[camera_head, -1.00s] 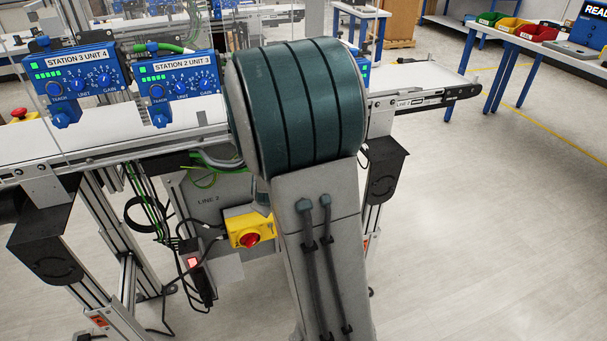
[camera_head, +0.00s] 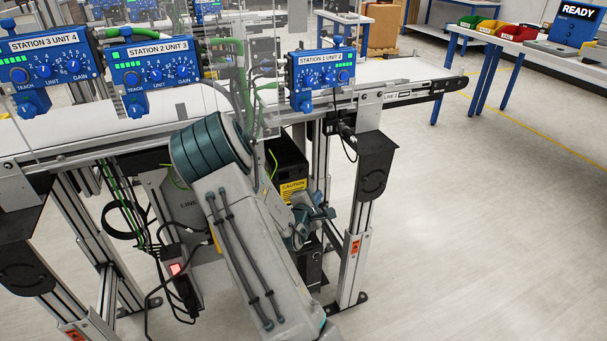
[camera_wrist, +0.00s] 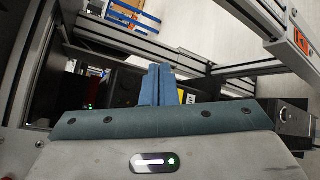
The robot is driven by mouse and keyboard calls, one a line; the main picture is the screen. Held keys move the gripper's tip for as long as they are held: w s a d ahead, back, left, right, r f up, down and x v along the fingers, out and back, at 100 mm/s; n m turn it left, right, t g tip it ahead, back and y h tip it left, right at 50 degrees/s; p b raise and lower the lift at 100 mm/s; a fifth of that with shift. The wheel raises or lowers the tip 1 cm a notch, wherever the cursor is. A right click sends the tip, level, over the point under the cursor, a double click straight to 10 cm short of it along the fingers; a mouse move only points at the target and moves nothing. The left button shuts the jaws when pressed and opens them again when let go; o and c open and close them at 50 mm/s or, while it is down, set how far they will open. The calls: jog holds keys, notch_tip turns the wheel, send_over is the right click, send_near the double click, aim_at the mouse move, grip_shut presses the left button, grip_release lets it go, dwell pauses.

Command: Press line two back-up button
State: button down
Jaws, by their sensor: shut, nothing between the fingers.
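In the head view a black box (camera_head: 284,158) with a yellow CAUTION label (camera_head: 292,190) stands under the conveyor, partly hidden by my arm. I cannot make out a back-up button on it. The grey LINE 2 panel (camera_head: 187,205) is mostly covered by my arm. My gripper (camera_wrist: 159,68) shows in the wrist view with its blue fingers shut together and empty. Dark equipment (camera_wrist: 122,88) lies beyond and left of the fingers, with a faint round feature. A bit of yellow label (camera_wrist: 181,96) shows just right of them. Contact cannot be told.
The conveyor (camera_head: 80,150) and its blue station units (camera_head: 322,75) are above my arm. A metal leg (camera_head: 357,245) stands right of it. Cables and a power strip with a lit red switch (camera_head: 176,269) are at the left. Open floor (camera_head: 480,240) lies to the right.

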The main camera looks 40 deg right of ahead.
jog(key=shift+w+d, duration=0.35)
jog(key=shift+w, duration=1.1)
jog(key=shift+w+d, duration=0.3)
jog(key=shift+w, duration=1.1)
jog(key=shift+w+d, duration=0.35)
jog(key=shift+w, duration=1.1)
jog(key=shift+w, duration=0.15)
jog(key=shift+w+d, duration=0.1)
jog(key=shift+w, duration=0.15)
jog(key=shift+w+p, duration=0.35)
jog(key=shift+w, duration=0.05)
jog(key=shift+s, duration=0.8)
jog(key=shift+s+a+p, duration=0.1)
jog(key=shift+s+a, duration=0.15)
jog(key=shift+s, duration=0.55)
jog(key=shift+s+a+p, duration=0.1)
jog(key=shift+s+a, duration=0.1)
jog(key=shift+s, duration=0.65)
jog(key=shift+s+a+p, duration=0.1)
jog(key=shift+s+a, duration=0.15)
jog(key=shift+s, duration=0.55)
